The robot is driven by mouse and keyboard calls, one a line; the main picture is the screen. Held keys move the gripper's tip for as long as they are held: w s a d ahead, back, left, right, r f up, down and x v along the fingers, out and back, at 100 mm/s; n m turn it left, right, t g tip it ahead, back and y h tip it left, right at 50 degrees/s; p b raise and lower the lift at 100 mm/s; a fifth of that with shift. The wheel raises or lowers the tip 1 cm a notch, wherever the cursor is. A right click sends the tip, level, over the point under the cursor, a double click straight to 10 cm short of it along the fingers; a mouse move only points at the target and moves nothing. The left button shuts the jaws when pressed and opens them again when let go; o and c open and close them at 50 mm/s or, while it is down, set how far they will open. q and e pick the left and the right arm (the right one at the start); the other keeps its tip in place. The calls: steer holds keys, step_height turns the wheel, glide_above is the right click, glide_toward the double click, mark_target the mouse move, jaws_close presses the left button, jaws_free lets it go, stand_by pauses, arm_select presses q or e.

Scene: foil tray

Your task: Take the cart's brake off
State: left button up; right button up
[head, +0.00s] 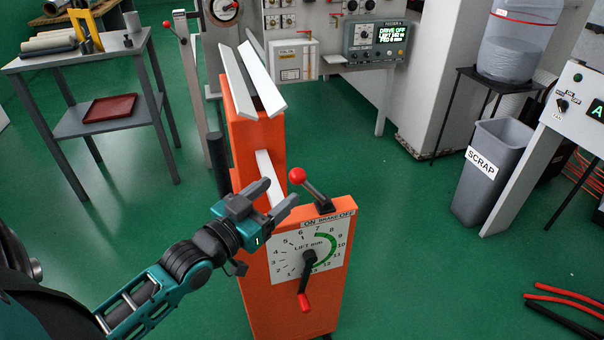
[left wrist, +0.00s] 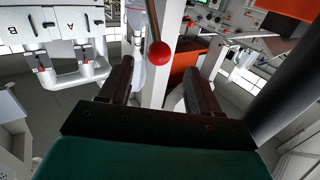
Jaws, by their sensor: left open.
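The orange cart (head: 262,300) stands in the middle of the head view. On its top is the brake lever, a dark rod with a red ball knob (head: 297,175), over a label reading ON BRAKE OFF (head: 328,219). The lever leans left, toward the ON side. My left gripper (head: 280,193) is open and empty, its fingers pointing toward the knob from the left. In the left wrist view the red knob (left wrist: 160,54) appears between the two open fingers (left wrist: 160,75), just beyond the tips. I see no contact. My right gripper is not in view.
The cart's front has a lift dial (head: 308,256) with a red-handled crank (head: 304,301). White angled rails (head: 262,78) rise at its back. A grey scrap bin (head: 490,180) stands right and a grey side table (head: 110,125) left.

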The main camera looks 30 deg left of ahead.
mark_target(295, 179)
arm_select(q)
steer(key=w, duration=0.6)
steer(key=w+d+b, duration=0.1)
steer(key=w, duration=0.1)
steer(key=shift+w, duration=0.4)
steer(key=shift+c, duration=0.3)
jaws_close()
